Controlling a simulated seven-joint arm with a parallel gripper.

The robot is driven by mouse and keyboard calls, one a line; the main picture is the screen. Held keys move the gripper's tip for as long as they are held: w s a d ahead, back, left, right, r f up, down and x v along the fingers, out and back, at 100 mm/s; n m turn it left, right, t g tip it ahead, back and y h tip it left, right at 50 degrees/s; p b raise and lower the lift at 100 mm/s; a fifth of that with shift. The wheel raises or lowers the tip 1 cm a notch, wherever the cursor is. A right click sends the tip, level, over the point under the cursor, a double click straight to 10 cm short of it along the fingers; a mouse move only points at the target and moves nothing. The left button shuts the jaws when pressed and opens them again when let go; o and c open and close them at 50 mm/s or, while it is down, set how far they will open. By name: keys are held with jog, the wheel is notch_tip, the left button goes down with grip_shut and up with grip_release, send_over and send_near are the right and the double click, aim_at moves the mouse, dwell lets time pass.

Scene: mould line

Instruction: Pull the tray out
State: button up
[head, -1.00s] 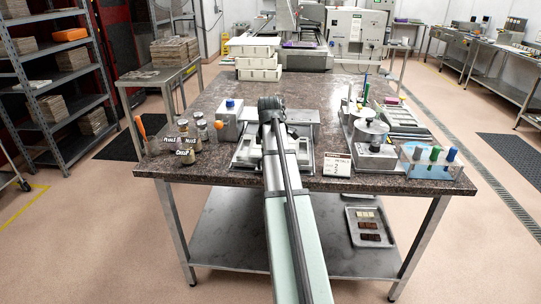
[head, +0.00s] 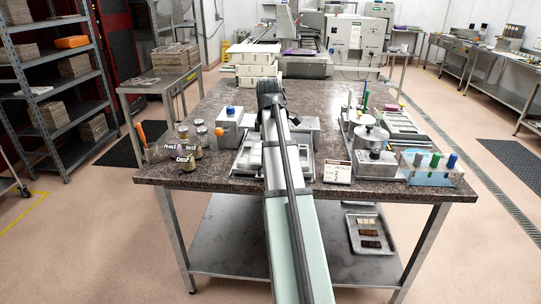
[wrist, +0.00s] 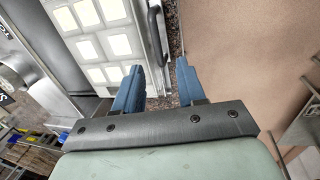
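The pale tray (wrist: 142,22) shows in the wrist view with several whitish square pieces in rows. A dark bar handle (wrist: 155,30) runs along its right edge. My gripper (wrist: 159,67) has two blue fingers spread apart, with a clear gap between them. The handle lies ahead of that gap, roughly in line with it; I cannot tell whether it touches a finger. In the head view my arm covers the gripper and much of the pale station (head: 240,171) at the table's front edge.
On the dark stone table, labelled jars (head: 184,150) stand left and a pot with a lid (head: 371,139) stands right. A clear rack (head: 432,172) holds several coloured-capped tools. A small card (head: 337,171) stands by the front edge. Open floor lies in front.

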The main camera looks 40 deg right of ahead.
jog(key=shift+s+a+r, duration=0.15)
jog(key=shift+r, duration=0.75)
jog(key=shift+s+a+r, duration=0.1)
jog(key=shift+r, duration=0.85)
jog(key=shift+s+a+r, duration=0.15)
jog(key=shift+r, duration=0.75)
jog(key=shift+f, duration=0.1)
